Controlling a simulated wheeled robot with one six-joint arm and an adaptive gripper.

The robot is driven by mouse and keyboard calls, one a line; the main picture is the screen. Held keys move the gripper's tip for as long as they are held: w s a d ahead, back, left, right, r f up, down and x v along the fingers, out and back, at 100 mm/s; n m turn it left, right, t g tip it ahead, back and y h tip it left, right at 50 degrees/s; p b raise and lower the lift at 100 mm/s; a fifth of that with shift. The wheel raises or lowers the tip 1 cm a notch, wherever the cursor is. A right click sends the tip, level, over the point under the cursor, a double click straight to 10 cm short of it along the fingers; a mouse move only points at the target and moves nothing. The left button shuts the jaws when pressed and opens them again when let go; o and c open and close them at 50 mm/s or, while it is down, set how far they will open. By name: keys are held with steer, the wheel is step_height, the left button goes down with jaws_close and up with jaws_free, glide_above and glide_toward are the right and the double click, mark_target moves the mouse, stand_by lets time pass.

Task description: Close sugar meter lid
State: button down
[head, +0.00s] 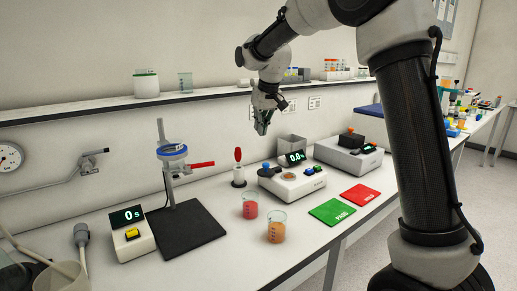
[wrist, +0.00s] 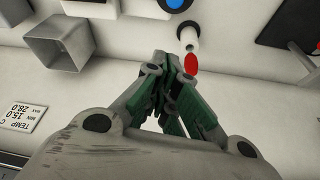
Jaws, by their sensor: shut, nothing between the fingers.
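The sugar meter (head: 306,187) appears to be the white device with a lit "0.0" display, mid-counter in the head view. A round orange-brown sample well (head: 289,177) shows uncovered on its top. A dark piece with a blue knob (head: 266,167) sits at its left end; it looks like the lid, set off the well, but its exact tilt is unclear. The blue knob also shows at the top edge of the wrist view (wrist: 175,3). My gripper (head: 262,129) is shut and empty, high above and behind the meter, near the wall. Its fingers (wrist: 172,70) point away from the camera.
A red-handled tool in a white holder (head: 239,178) stands left of the meter. A grey bin (head: 292,143) is behind it. Beakers with red (head: 250,207) and orange liquid (head: 276,230) stand in front. A grey device (head: 348,158) and green pad (head: 332,212) are right.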

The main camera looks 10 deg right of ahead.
steer(key=x, duration=0.3)
steer(key=s+x, duration=0.1)
steer(key=x, duration=0.2)
steer(key=s+x, duration=0.1)
steer(key=x, duration=0.2)
steer(key=shift+w+d+f, duration=0.1)
steer(key=shift+d+f, duration=0.2)
steer(key=shift+f, duration=0.25)
steer(key=shift+s+f, duration=0.15)
steer(key=shift+s, duration=0.2)
steer(key=shift+s+d, duration=0.15)
steer(key=shift+s, duration=0.25)
